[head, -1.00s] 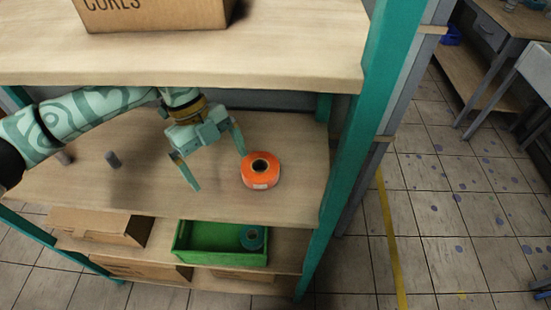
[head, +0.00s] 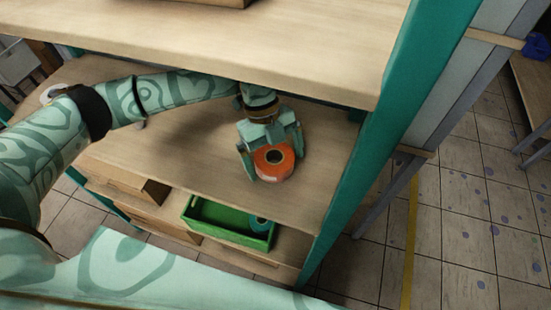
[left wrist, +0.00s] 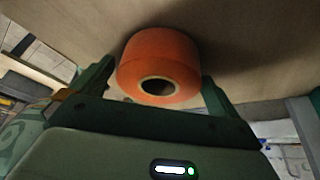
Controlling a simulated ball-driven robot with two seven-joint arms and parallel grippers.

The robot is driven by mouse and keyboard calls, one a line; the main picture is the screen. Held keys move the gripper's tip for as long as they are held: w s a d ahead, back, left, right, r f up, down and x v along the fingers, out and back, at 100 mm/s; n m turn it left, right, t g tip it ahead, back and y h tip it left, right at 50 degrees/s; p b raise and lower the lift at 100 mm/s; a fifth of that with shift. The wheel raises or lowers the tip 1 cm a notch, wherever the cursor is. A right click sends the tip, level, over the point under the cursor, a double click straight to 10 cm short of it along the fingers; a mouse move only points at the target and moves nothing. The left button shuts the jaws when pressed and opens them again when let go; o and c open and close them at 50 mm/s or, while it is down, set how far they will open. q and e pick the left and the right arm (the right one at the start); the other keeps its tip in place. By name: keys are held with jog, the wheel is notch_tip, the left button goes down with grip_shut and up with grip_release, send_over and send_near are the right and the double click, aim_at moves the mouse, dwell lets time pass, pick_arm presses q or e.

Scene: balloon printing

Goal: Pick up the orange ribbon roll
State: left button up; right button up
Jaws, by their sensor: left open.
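The orange ribbon roll (head: 276,168) lies on the middle shelf board (head: 190,150) near its right end. My left gripper (head: 272,160) is open at the roll, with one finger on each side of it in the head view. In the left wrist view the roll (left wrist: 160,62) sits between the two spread fingers, its dark centre hole facing the camera. I cannot tell whether the fingers touch it. My right gripper is not in view.
The upper shelf board (head: 230,45) hangs over my left arm. A teal post (head: 375,130) stands right of the roll. Below are a green crate (head: 205,228) with a teal roll (head: 258,223) and cardboard boxes (head: 130,190).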

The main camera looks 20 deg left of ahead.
pick_arm(q)
jog(key=c, duration=1.1)
jog(key=shift+o, duration=0.2)
